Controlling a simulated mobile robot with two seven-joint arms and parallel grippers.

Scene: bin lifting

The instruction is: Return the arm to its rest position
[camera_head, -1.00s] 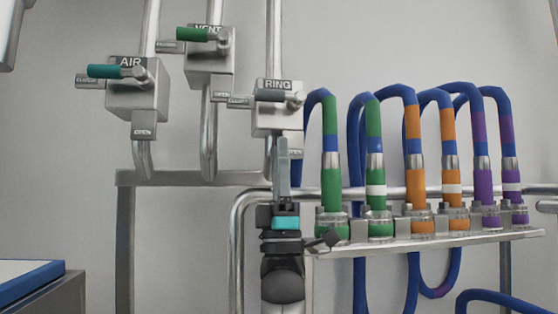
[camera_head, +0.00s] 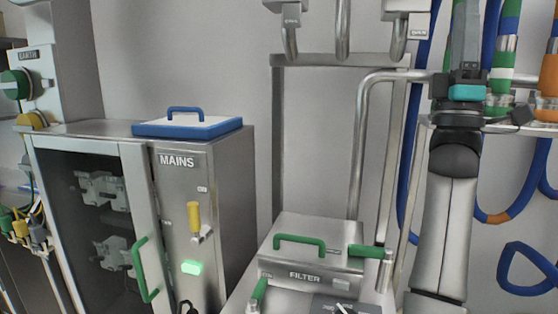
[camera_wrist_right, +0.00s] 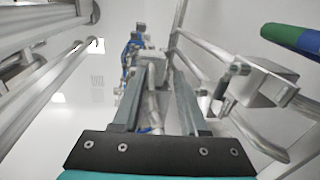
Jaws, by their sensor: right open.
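My right arm (camera_head: 443,230) rises from the bottom right of the head view, with the forearm upright. Its gripper (camera_head: 466,30) points up in front of the pipe frame and the hose rack, with its fingers near the top edge of the picture. In the right wrist view the two grey fingers (camera_wrist_right: 155,75) stand apart with nothing held between them. Pipes and a metal block lie beyond them. My left gripper is in neither view.
Left of the arm are a FILTER box (camera_head: 310,250) with green handles and a MAINS cabinet (camera_head: 178,215) with a yellow lever. A blue-rimmed lid (camera_head: 188,127) lies on the cabinet. Blue hoses (camera_head: 530,270) hang close at the right. The wall between cabinet and pipes is bare.

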